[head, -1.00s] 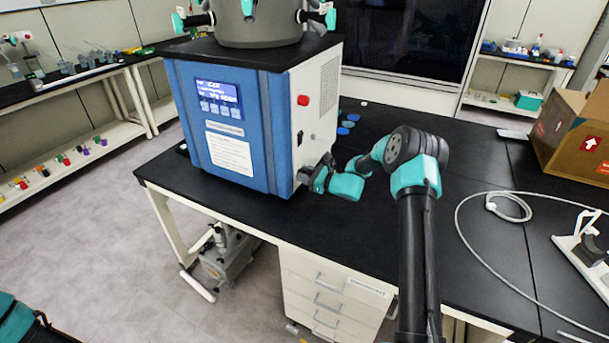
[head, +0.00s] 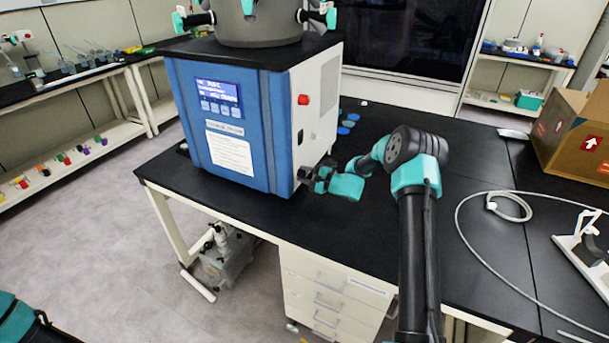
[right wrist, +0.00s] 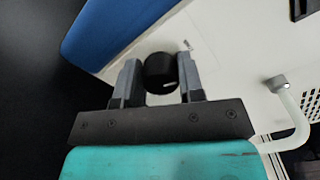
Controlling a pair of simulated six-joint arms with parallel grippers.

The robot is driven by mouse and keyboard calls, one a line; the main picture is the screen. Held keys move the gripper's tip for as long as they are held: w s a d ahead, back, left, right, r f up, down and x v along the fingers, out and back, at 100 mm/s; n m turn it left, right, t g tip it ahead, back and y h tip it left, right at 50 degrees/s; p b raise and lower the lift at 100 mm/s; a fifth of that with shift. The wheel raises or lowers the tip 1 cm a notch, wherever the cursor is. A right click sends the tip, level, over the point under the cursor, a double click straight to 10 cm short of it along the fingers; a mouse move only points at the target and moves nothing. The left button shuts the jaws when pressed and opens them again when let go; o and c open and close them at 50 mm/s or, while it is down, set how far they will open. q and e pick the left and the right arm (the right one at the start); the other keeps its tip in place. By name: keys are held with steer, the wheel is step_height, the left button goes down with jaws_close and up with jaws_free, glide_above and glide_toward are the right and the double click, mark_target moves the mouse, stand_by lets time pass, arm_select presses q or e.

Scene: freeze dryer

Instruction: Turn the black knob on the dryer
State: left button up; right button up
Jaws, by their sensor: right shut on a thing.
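The dryer (head: 232,128) is a blue and white cabinet with a lit display, standing on the black bench. The black knob (right wrist: 160,68) is on its white side panel, low down, and carries a small white mark near its lower right rim. My right gripper (head: 308,173) reaches the panel's lower front corner. In the right wrist view its two grey fingers (right wrist: 160,78) stand on either side of the knob, shut on it. In the head view the gripper hides the knob. My left gripper is out of view; only a teal part of my left arm shows at the lower left.
A red button (head: 303,100) sits higher on the same panel. A metal fitting with a white tube (right wrist: 282,86) is right of the knob in the wrist view. Blue caps (head: 346,126) lie behind the arm. A cardboard box (head: 575,140) and a coiled hose (head: 510,206) are at the right.

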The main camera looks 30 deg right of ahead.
steer(key=n, duration=0.3)
steer(key=shift+n, duration=0.3)
stand_by(0.4)
steer(key=o, duration=0.9)
steer(key=shift+s, duration=0.1)
steer(key=v, duration=1.7)
steer(key=shift+s+d+f, duration=0.1)
steer(key=shift+s, duration=0.05)
